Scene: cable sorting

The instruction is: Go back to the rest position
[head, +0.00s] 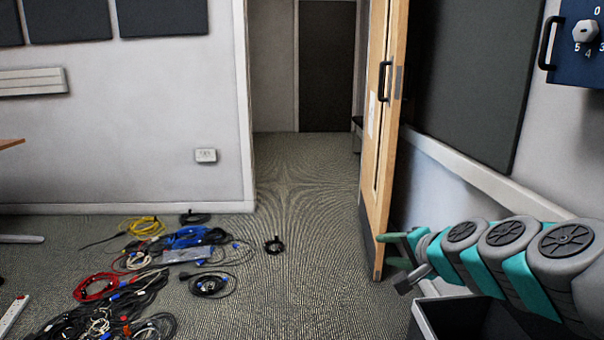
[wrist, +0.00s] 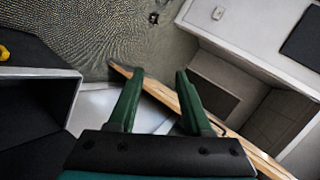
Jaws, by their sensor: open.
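My gripper (head: 392,250) is at the right in the head view, at the end of my grey and teal arm, beside the wooden door and above the black bin (head: 460,318). In the wrist view my gripper (wrist: 158,88) shows two green fingers spread apart with nothing between them. The bin's pale rim (wrist: 40,72) shows at the left of the wrist view.
The open wooden door (head: 383,150) stands close to my gripper. The carpet in the middle and the doorway are clear.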

